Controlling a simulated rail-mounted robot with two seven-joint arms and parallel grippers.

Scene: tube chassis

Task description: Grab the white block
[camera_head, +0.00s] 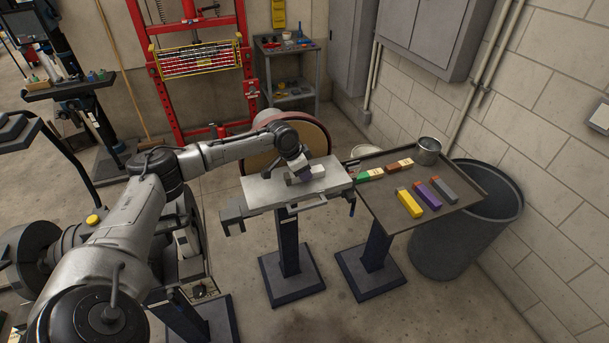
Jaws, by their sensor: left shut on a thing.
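My left arm reaches in from the left, and its gripper (304,175) points down over a small light metal table (270,192) on a pedestal. The gripper is shut on a pale, whitish block (318,170) at the tabletop. The fingertips are small and dark here, so the exact grip on the block is hard to make out. I cannot tell whether the block rests on the table or is just clear of it. My right gripper is not in view.
A dark tray table (445,212) stands to the right. It holds yellow (409,203), purple (428,195) and grey (444,190) blocks, smaller coloured pieces and a metal pot (428,150). A dark bin (455,250) stands beside it. A red press frame (160,95) is behind.

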